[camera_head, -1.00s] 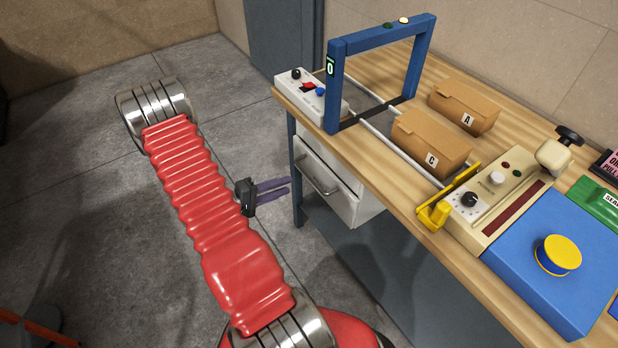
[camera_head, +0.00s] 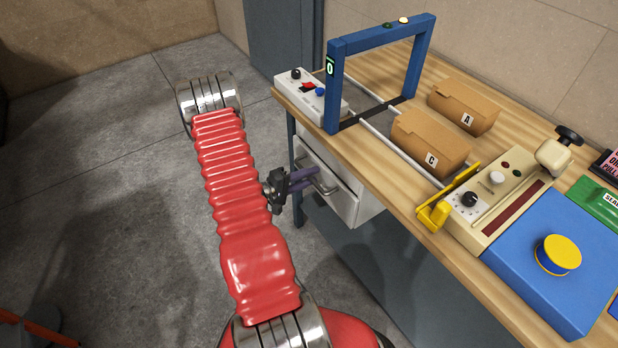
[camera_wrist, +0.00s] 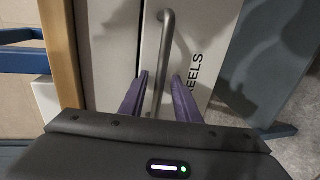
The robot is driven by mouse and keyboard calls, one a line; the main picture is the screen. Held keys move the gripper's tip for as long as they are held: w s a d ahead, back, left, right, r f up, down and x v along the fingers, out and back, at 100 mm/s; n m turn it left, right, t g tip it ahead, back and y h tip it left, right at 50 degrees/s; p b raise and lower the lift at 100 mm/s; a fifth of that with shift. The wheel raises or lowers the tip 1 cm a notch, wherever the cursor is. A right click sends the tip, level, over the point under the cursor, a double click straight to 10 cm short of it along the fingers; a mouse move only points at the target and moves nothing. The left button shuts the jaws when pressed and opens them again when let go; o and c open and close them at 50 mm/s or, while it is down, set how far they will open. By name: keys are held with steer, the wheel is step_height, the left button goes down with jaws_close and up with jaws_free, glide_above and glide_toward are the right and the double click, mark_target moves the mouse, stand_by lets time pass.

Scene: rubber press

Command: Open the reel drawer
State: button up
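The reel drawer is the lower white drawer (camera_head: 340,203) under the workbench, lettered "REELS" in the wrist view (camera_wrist: 206,60). It has a grey bar handle (camera_head: 328,189). My gripper (camera_head: 314,178) is at this handle, its purple fingers reaching in from the left. In the wrist view, my gripper (camera_wrist: 160,85) is open, with one finger on each side of the handle (camera_wrist: 166,40). The bar runs between the fingers with visible gaps. I cannot tell whether either finger touches it. Part of the handle is hidden behind the fingers in the head view.
The wooden bench top (camera_head: 385,185) overhangs the drawers, with a blue leg at its left corner. On it stand a blue frame (camera_head: 335,90), two brown boxes, a beige control unit (camera_head: 500,190) and a blue box with a yellow button.

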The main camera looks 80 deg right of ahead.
steer(key=shift+c, duration=0.5)
jaws_close()
